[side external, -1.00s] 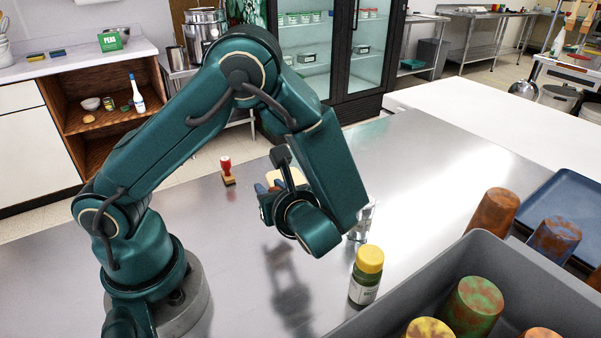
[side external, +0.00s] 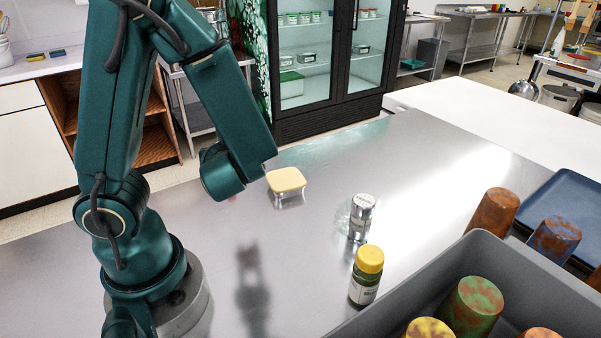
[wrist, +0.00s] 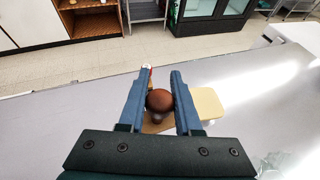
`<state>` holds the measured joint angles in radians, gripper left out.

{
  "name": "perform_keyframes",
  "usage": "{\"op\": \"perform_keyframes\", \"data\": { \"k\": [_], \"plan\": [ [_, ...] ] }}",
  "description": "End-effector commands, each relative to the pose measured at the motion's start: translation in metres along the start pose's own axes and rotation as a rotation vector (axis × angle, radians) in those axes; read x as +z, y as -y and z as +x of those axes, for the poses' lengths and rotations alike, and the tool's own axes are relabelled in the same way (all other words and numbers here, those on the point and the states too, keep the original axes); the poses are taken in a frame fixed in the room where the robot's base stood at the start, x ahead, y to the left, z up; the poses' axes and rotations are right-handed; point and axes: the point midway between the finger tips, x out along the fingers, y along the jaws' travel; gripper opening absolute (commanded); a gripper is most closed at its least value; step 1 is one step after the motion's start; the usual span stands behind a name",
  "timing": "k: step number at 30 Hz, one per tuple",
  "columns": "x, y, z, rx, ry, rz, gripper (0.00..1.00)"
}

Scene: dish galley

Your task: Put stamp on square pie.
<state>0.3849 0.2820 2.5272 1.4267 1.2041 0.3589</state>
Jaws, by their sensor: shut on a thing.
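My gripper (wrist: 160,75) shows in the wrist view with its two blue fingers closed on a stamp with a round brown knob (wrist: 159,99). A tan part shows below the knob; the stamp's underside is hidden. The square pie (side external: 286,179) is pale yellow, in a shiny small tin on the steel table. In the wrist view the square pie (wrist: 208,104) is just right of the right finger, partly covered by it. In the side view my arm hides the gripper and the held stamp.
A silver-lidded shaker (side external: 361,217) and a yellow-capped jar (side external: 366,275) stand right of the pie. A grey bin (side external: 440,265) with several cups fills the front right. A small red-topped item (wrist: 150,69) shows beyond the fingers. The table left of the jar is clear.

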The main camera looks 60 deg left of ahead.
Motion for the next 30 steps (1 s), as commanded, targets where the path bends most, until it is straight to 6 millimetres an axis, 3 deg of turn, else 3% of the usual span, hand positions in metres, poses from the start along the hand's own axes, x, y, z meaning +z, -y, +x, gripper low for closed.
{"op": "perform_keyframes", "data": {
  "k": [3, 8, 18, 23, 30],
  "plan": [
    [0.01, 0.018, 0.017, -0.071, 0.0, 0.025, 0.0],
    [0.033, 0.028, 0.04, -0.121, 0.003, 0.042, 0.0],
    [0.074, 0.002, 0.074, -0.06, 0.002, 0.022, 0.0],
    [0.075, -0.006, 0.079, -0.024, -0.001, 0.012, 0.0],
    [0.055, 0.025, 0.081, -0.023, -0.003, 0.015, 0.0]
  ]
}}
